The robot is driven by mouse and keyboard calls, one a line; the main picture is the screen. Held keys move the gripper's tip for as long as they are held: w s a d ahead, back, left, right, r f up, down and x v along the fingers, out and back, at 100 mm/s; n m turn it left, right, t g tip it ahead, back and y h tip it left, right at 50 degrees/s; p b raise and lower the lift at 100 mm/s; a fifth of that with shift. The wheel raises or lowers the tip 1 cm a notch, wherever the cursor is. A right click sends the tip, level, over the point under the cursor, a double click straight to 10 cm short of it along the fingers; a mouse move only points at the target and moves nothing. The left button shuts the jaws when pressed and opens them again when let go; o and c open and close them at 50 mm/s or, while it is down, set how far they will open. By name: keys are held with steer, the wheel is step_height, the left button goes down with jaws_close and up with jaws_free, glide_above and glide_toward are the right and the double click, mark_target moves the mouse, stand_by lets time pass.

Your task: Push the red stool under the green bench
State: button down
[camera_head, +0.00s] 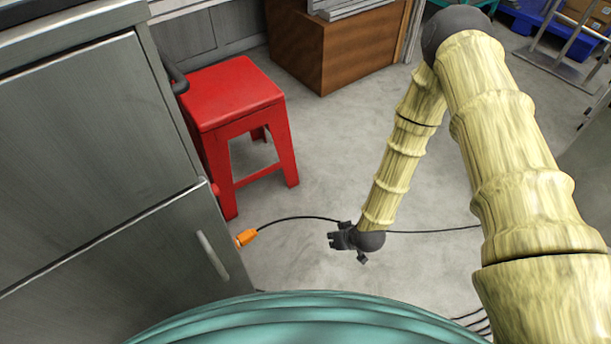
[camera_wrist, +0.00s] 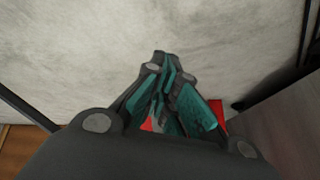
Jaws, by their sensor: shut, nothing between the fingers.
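The red stool (camera_head: 232,95) stands upright at the left in the head view, close beside a grey metal cabinet, which hides part of its left side. Small red patches of it (camera_wrist: 221,113) show behind my fingers in the wrist view. My gripper (camera_head: 334,240) is shut and empty, low over the floor, to the right of the stool and nearer to me, apart from it. Its closed fingers (camera_wrist: 161,62) show in the wrist view. A green strip (camera_head: 490,5) is cut off at the top edge; I cannot tell whether it is the bench.
The grey cabinet (camera_head: 85,130) fills the left. A brown wooden box (camera_head: 335,50) stands behind the stool. A black cable with an orange plug (camera_head: 246,237) lies on the floor near my gripper. Bare concrete floor (camera_head: 330,150) lies between stool and arm.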

steer(key=w+a+n+t+y+b, duration=0.1)
steer(key=w+a+b, duration=0.1)
steer(key=w, duration=0.6)
steer(key=w+a+r+n+t+y+b, duration=0.1)
steer(key=w+a+t+b, duration=0.1)
steer(key=w+a, duration=0.3)
steer(key=w+a+n+t+y+b, duration=0.1)
steer(key=w+a+b, duration=0.1)
steer(key=w, duration=1.1)
steer(key=shift+w+a+r+n+t+b, duration=0.15)
steer(key=shift+a+r+b, duration=0.05)
steer(key=shift+a, duration=0.2)
steer(key=shift+w+a+r+n+t+b, duration=0.1)
steer(key=shift+a+r+n+t+b, duration=0.1)
steer(key=shift+a, duration=0.2)
steer(key=shift+w+a, duration=0.1)
